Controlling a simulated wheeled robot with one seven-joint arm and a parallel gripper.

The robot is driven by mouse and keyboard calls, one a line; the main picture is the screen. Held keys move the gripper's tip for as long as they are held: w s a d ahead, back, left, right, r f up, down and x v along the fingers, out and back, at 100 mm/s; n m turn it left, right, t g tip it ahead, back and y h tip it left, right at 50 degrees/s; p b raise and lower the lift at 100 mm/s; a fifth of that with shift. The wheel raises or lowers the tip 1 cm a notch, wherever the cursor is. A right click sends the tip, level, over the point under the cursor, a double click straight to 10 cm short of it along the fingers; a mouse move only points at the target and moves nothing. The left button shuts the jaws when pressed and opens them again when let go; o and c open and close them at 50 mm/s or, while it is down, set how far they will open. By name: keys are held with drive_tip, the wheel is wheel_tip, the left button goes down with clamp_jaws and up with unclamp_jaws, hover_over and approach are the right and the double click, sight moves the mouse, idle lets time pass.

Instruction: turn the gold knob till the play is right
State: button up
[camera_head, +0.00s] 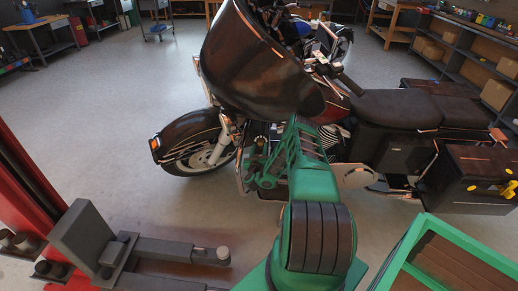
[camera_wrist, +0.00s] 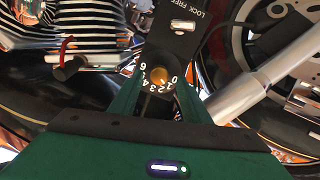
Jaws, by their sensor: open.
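In the wrist view a small round gold knob (camera_wrist: 160,76) sits at the lower end of a dark panel (camera_wrist: 176,45). A white number dial (camera_wrist: 152,87) curves around the knob's near side. The panel reads "LOCK FREE" beside a small pale switch (camera_wrist: 183,26). My gripper (camera_wrist: 159,88) is open, its green fingers on either side of the dial, with the knob in line between them. I cannot tell whether either finger touches the knob.
Chrome engine parts (camera_wrist: 95,30) and a silver tube (camera_wrist: 262,77) lie close around my gripper. In the head view a red lift column (camera_head: 25,195) with a grey arm (camera_head: 165,248) stands left. A green-framed cart (camera_head: 422,232) is at lower right. The floor (camera_head: 110,95) at left is clear.

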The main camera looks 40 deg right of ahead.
drive_tip(key=shift+x, duration=0.8)
drive_tip(key=shift+c, duration=0.3)
drive_tip(key=c, duration=1)
